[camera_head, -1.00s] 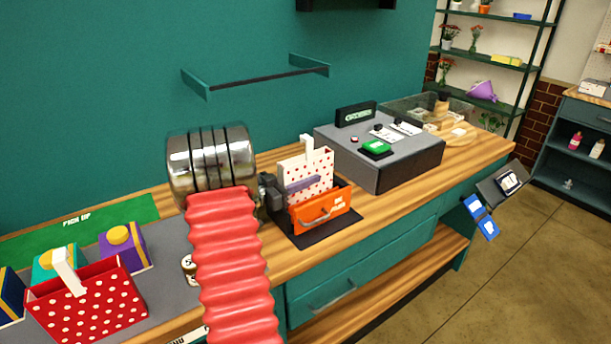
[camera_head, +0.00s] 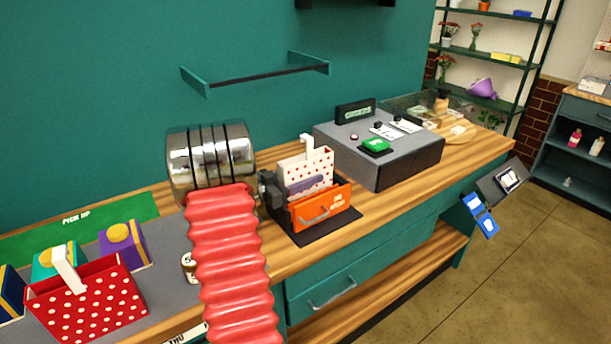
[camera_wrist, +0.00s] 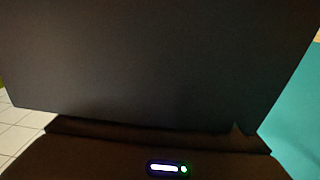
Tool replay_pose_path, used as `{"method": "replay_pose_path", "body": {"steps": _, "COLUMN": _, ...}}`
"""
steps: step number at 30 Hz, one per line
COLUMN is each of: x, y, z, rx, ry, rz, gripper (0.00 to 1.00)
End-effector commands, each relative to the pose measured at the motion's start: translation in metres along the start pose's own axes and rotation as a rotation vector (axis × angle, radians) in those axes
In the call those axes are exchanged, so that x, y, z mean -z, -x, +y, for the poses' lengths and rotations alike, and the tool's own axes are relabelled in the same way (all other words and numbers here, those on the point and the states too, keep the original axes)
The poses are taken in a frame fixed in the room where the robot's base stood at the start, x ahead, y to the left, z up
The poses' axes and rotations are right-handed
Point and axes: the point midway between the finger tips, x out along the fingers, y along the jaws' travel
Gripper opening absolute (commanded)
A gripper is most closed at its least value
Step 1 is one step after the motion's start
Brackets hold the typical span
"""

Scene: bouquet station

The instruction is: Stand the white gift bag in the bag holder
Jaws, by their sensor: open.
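The white gift bag (camera_head: 322,165) with red dots stands upright in the orange bag holder (camera_head: 322,208) on the counter, in the head view. Its white handle (camera_head: 307,141) sticks up above the bag. The holder's orange front hides the bag's lower part, so I cannot see whether its base rests on the bottom. My gripper (camera_head: 282,194), dark grey, is open at the left side of the bag and holder. A greyish-purple strip (camera_head: 308,187) crosses the bag's front just above the orange panel. The wrist view shows mostly a dark close surface and no clear bag.
A grey box station (camera_head: 408,158) with a green button stands right of the holder. A red dotted bag (camera_head: 92,305) and purple box (camera_head: 123,245) stand at the left. A wall shelf (camera_head: 255,76) hangs above. Clear wooden counter (camera_head: 395,205) lies at the front right.

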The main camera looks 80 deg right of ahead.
Motion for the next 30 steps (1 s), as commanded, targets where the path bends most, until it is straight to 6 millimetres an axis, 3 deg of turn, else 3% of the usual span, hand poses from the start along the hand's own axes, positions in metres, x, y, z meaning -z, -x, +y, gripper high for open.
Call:
{"method": "replay_pose_path", "body": {"steps": 8, "x": 0.000, "y": 0.016, "z": -0.001, "rx": 0.001, "ry": 0.000, "rz": 0.000, "gripper": 0.52}}
{"method": "replay_pose_path", "body": {"steps": 24, "x": -0.001, "y": 0.107, "z": -0.001, "rx": 0.003, "ry": 0.001, "rz": 0.000, "gripper": 0.52}}
{"method": "replay_pose_path", "body": {"steps": 30, "x": -0.001, "y": 0.131, "z": -0.001, "rx": 0.001, "ry": 0.000, "rz": 0.001, "gripper": 0.52}}
